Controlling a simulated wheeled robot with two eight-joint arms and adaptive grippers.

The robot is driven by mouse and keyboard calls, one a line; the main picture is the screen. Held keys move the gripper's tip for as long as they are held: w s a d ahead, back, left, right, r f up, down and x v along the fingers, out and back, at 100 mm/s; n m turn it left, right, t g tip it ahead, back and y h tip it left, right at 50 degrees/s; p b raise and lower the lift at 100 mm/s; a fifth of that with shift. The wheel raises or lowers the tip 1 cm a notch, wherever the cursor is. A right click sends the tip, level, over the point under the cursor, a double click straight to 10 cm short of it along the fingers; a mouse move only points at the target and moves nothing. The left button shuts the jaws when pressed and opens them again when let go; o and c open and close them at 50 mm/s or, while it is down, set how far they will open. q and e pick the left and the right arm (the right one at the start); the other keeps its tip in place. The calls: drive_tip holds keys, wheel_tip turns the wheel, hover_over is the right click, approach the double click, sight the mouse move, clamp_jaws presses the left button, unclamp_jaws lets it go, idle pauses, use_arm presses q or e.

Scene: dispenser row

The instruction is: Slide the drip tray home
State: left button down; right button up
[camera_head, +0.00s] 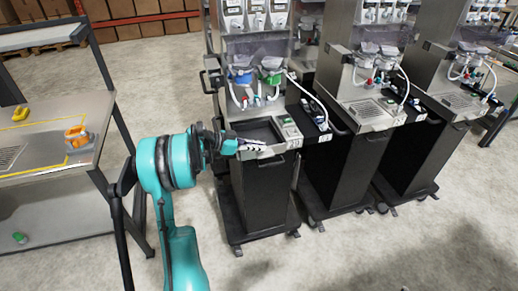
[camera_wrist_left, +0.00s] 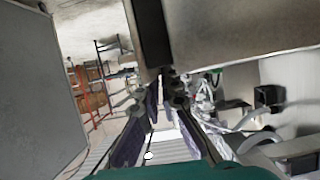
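The near dispenser (camera_head: 262,190) has a dark, open drip-tray area (camera_head: 262,131) at its front, with a pale front edge. I cannot tell how far the tray is pushed in. My left gripper (camera_head: 248,144) is close against this front edge, reaching in from the left. In the left wrist view its two fingers (camera_wrist_left: 167,95) with purple pads stand apart, with a gap and nothing clearly held between them. Whether they touch the tray is hidden. My right gripper is in neither view.
Two similar dispensers (camera_head: 345,165) stand close by on the right, with silver grilles (camera_head: 368,108). Tubes and nozzles (camera_head: 255,95) hang above the tray area. A workbench (camera_head: 40,185) with an orange part (camera_head: 76,136) is at left. The floor in front is clear.

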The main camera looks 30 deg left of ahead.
use_arm(q)
drive_tip(key=shift+w+a, duration=0.3)
drive_tip(key=shift+a, duration=0.1)
drive_tip(key=c, duration=1.6)
unclamp_jaws()
drive_tip(key=shift+c, duration=0.2)
drive_tip(key=v, duration=1.2)
drive_tip(key=s+d+r+n+g+y, duration=0.1)
drive_tip(key=s+d+n+g+y, duration=0.1)
drive_tip(key=d, duration=0.9)
drive_tip(key=s+d+r+n+g+y, duration=0.1)
drive_tip(key=d+r+n+g, duration=0.1)
drive_tip(key=d, duration=0.9)
drive_tip(key=s+d+f+n+y, duration=0.2)
drive_tip(key=s+d, duration=0.3)
drive_tip(key=s, duration=0.3)
drive_tip(key=s+d+f+n+t+y, duration=0.1)
drive_tip(key=s+d+f+n+y, duration=0.1)
drive_tip(key=s+d, duration=0.4)
drive_tip(key=shift+s+y, duration=0.8)
drive_tip(key=shift+s, duration=0.35)
